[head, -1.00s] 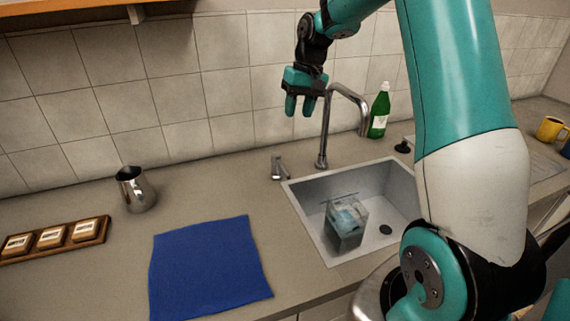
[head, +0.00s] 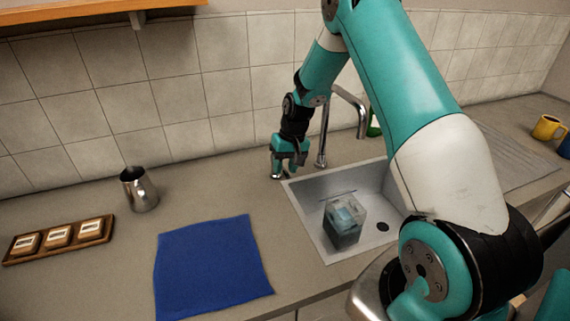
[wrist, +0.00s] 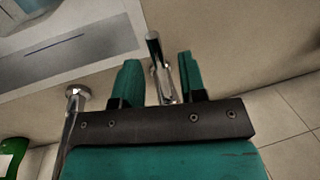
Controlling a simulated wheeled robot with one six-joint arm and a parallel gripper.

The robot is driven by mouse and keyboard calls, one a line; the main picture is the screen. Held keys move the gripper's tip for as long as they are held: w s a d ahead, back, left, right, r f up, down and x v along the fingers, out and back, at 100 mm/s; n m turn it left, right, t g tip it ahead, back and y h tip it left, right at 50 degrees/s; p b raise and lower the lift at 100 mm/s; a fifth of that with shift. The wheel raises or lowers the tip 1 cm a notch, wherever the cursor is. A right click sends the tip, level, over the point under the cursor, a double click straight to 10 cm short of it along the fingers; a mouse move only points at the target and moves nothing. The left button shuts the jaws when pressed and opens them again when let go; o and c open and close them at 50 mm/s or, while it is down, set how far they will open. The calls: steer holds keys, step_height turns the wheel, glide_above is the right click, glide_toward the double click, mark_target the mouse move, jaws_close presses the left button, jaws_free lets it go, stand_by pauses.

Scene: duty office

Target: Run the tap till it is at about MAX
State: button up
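The chrome tap (head: 325,128) arches over the back of the sink (head: 322,254). Its short chrome lever (wrist: 159,62) stands on the counter just left of the spout base. A clear square container (head: 344,222) stands in the sink, with bluish content; its MAX mark cannot be read, and whether water flows is not clear. My gripper (head: 289,169) points down at the lever. In the wrist view, its two teal fingers (wrist: 160,80) are apart, with the lever between them and a gap on each side.
A blue cloth (head: 211,266) lies on the counter left of the sink. A steel jug (head: 139,190) and a wooden rack (head: 58,240) stand further left. A green bottle (head: 374,124) is partly hidden behind my arm. A yellow mug (head: 546,127) is at far right.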

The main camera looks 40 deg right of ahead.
steer(key=shift+c, duration=0.2)
jaws_close()
steer(key=shift+w+a+m, duration=0.15)
steer(key=shift+a+m, duration=0.35)
steer(key=shift+m, duration=0.3)
steer(key=shift+o, duration=0.2)
jaws_free()
steer(key=s+d+r+b, duration=0.1)
steer(key=d+r+b, duration=0.2)
steer(key=r, duration=1.4)
steer(key=shift+s, duration=0.2)
